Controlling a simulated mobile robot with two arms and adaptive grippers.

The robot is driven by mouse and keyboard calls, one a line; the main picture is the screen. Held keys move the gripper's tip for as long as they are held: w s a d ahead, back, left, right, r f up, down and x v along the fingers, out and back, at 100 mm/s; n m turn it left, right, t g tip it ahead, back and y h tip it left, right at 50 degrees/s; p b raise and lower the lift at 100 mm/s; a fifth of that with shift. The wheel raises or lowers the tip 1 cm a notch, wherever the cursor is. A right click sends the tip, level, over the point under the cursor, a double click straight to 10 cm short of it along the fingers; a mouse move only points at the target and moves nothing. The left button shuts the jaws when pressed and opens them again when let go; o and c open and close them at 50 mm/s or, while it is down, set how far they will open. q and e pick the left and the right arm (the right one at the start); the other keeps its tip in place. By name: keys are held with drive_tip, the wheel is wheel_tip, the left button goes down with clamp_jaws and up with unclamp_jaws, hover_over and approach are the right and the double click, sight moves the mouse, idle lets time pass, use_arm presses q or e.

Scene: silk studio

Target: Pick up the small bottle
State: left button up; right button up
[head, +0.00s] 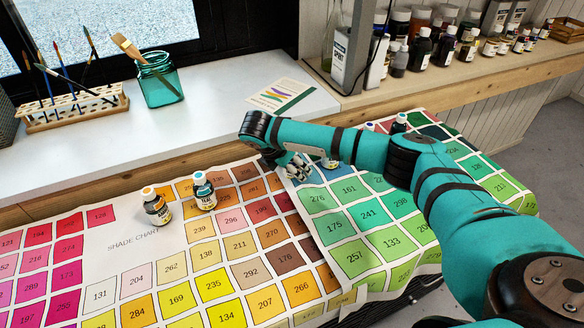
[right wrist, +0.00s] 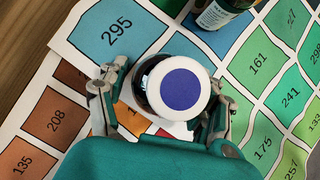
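A small bottle (right wrist: 148,84) with a white cap and a blue-purple disc on top stands between the fingers of my right gripper (right wrist: 165,98) in the right wrist view. The fingers are spread on either side of it, with chart squares showing between the left finger and the bottle. In the head view the right gripper (head: 298,170) points down over the colour chart, and the bottle between its fingers is mostly hidden by my arm. A second small bottle (right wrist: 222,12) stands just beyond, at the top of the wrist view. My left gripper is not in view.
An orange-capped bottle (head: 157,208) and a blue-capped bottle (head: 203,192) stand on the shade chart (head: 120,262) to the left. Another dark bottle (head: 400,122) stands behind my arm. A teal jar with a brush (head: 160,84) and a brush rack (head: 75,108) stand on the white ledge.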

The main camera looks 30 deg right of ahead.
drive_tip(key=c, duration=1)
drive_tip(key=shift+r, duration=0.15)
drive_tip(key=shift+c, duration=0.2)
